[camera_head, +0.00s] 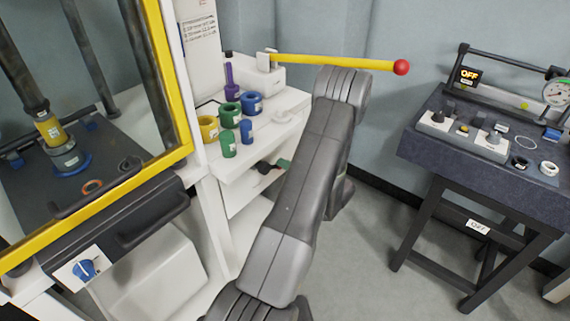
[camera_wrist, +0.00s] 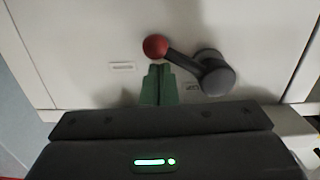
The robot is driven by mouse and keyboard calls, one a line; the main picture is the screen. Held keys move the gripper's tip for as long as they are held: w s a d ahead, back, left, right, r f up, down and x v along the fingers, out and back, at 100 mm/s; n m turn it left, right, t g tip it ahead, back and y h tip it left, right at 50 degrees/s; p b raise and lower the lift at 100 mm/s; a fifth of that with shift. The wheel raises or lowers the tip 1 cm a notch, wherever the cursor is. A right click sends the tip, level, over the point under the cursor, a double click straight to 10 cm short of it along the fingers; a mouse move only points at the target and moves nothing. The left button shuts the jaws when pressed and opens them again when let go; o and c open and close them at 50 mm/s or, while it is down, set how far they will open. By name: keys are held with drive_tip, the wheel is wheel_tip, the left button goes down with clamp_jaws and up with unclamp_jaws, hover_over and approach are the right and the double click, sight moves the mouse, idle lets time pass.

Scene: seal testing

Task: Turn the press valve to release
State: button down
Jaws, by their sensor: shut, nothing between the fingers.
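A dark lever valve with a red ball end (camera_wrist: 178,55) is mounted on a white panel in the wrist view. Its round grey hub is at the right, and the arm points left and slightly up to the ball. My gripper (camera_wrist: 159,70) has green fingers, shut and empty, with tips just below the red ball; I cannot tell whether they touch it. In the head view the lever (camera_head: 264,168) is small, low on the white cabinet, with my gripper (camera_head: 284,163) right beside it. My arm hides part of that cabinet. Small labels by the lever are too blurred to read.
The yellow-framed press (camera_head: 160,75) stands at the left, with a blue knob (camera_head: 84,268) on its front. Colored cups and a yellow bar (camera_head: 330,61) with a red ball are above the cabinet. A dark test table (camera_head: 500,180) stands right; floor between is clear.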

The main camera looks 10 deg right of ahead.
drive_tip(key=f+m, duration=0.2)
drive_tip(key=shift+s+a+m+b, duration=0.2)
drive_tip(key=shift+m+b, duration=0.1)
drive_tip(key=shift+m, duration=0.1)
drive_tip(key=a+f+m, duration=0.1)
drive_tip(key=m, duration=0.1)
drive_tip(key=s+a+f+m, duration=0.1)
drive_tip(key=m, duration=0.2)
drive_tip(key=s+a+f+m+b, duration=0.1)
drive_tip(key=m, duration=0.1)
drive_tip(key=shift+s+m+y, duration=0.1)
drive_tip(key=shift+m+y, duration=0.2)
drive_tip(key=shift+s+a+f, duration=0.1)
drive_tip(key=shift+a+f, duration=0.05)
idle(0.3)
